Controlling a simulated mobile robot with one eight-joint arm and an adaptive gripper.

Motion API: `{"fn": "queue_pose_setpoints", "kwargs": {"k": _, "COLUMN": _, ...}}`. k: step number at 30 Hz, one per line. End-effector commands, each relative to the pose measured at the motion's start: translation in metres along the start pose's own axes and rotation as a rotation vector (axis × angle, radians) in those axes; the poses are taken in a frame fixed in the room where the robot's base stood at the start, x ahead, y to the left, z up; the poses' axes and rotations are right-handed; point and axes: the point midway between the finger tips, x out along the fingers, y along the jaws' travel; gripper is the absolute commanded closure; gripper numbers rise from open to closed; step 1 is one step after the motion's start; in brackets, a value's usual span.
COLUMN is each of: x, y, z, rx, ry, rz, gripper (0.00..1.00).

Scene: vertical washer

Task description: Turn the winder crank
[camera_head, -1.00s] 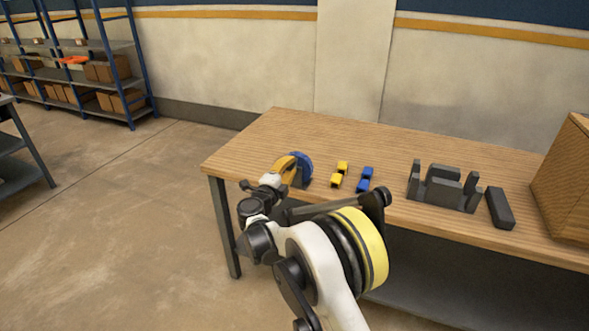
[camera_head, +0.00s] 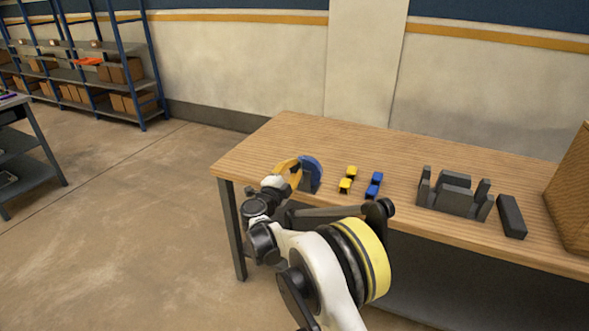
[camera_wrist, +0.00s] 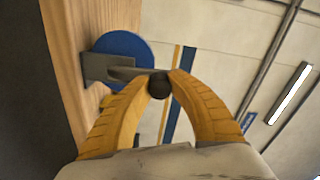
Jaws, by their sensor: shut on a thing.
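The winder has a blue disc (camera_head: 314,168) and a grey bracket, and stands at the table's left end. In the wrist view the blue disc (camera_wrist: 135,48) is at upper left, with a grey crank arm (camera_wrist: 128,73) reaching right to a dark round knob (camera_wrist: 159,86). My gripper (camera_wrist: 160,82) is shut on the knob, with its yellow fingertips on either side of it. In the head view my gripper (camera_head: 290,168) is left of the disc, and the knob is hidden there.
The wooden table (camera_head: 400,165) holds small yellow blocks (camera_head: 347,178), blue blocks (camera_head: 374,184), a dark grey fixture (camera_head: 453,198) and a dark bar (camera_head: 511,216). A brown box (camera_head: 572,195) stands at the right. Open floor lies left of the table.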

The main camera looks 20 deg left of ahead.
Motion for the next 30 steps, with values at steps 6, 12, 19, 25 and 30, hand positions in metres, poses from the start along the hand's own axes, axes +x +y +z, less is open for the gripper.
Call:
{"fn": "queue_pose_setpoints", "kwargs": {"k": 6, "x": 0.001, "y": 0.0, "z": -0.001, "rx": 0.0, "ry": 0.001, "rz": 0.0, "gripper": 0.54}}
{"fn": "queue_pose_setpoints", "kwargs": {"k": 12, "x": -0.001, "y": 0.0, "z": 0.0, "rx": 0.0, "ry": 0.0, "rz": 0.0, "gripper": 0.54}}
{"fn": "queue_pose_setpoints", "kwargs": {"k": 19, "x": -0.033, "y": -0.001, "z": 0.0, "rx": 0.001, "ry": -0.002, "rz": -0.001, "gripper": 0.54}}
{"fn": "queue_pose_setpoints", "kwargs": {"k": 25, "x": -0.079, "y": -0.001, "z": 0.0, "rx": 0.0, "ry": -0.001, "rz": -0.001, "gripper": 0.54}}
{"fn": "queue_pose_setpoints", "kwargs": {"k": 30, "x": -0.107, "y": -0.001, "z": 0.0, "rx": 0.0, "ry": -0.001, "rz": -0.001, "gripper": 0.54}}
